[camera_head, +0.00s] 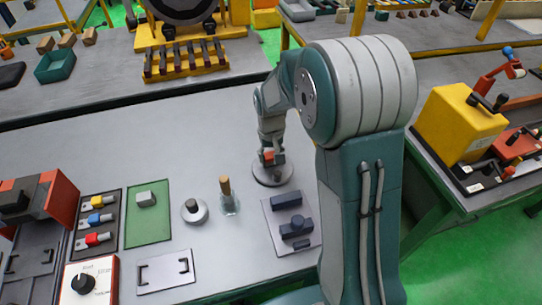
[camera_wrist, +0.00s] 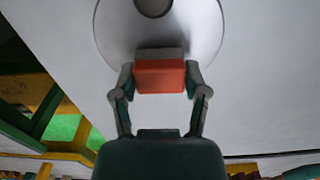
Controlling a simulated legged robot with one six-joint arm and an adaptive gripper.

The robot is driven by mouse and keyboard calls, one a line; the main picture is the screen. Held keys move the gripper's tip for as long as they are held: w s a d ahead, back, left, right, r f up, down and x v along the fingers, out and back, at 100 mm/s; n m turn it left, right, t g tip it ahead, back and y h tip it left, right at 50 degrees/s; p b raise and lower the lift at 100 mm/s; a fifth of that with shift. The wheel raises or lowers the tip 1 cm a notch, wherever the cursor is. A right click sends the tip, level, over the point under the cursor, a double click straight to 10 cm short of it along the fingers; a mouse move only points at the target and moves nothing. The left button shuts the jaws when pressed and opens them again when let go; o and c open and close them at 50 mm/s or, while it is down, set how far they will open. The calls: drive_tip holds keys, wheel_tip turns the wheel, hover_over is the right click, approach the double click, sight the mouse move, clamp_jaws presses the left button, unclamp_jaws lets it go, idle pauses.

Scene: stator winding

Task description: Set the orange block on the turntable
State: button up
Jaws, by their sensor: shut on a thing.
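The orange block (camera_wrist: 160,77) is between the two fingers of my gripper (camera_wrist: 160,82), which is shut on it. The block also shows as a small orange patch in the head view (camera_head: 268,156). The turntable is a round grey disc (camera_head: 273,182) on the table, under my gripper. In the wrist view the turntable (camera_wrist: 205,35) fills the top, with a dark round centre (camera_wrist: 153,7). The block overlaps the disc's near edge there. A dark grey band lies just beyond the block. I cannot tell whether the block touches the disc.
A grey plate with dark blue parts (camera_head: 290,222) lies close in front of the turntable. A wooden-handled tool in a clear holder (camera_head: 228,196) and a small round grey piece (camera_head: 194,211) stand to its left. The table (camera_head: 120,145) behind and left is clear.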

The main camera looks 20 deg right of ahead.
sight(271, 154)
drive_tip(key=shift+f, duration=0.35)
drive_tip(key=shift+f, duration=0.1)
drive_tip(key=o, duration=1.1)
drive_tip(key=shift+o, duration=0.2)
wheel_tip(271, 154, up, 12)
drive_tip(key=s+r+t, duration=0.2)
drive_tip(key=s+r, duration=0.2)
drive_tip(key=s, duration=0.7)
drive_tip(key=s+r+t, duration=0.3)
drive_tip(key=s+r, duration=0.1)
drive_tip(key=s, duration=0.8)
drive_tip(key=shift+t, duration=0.3)
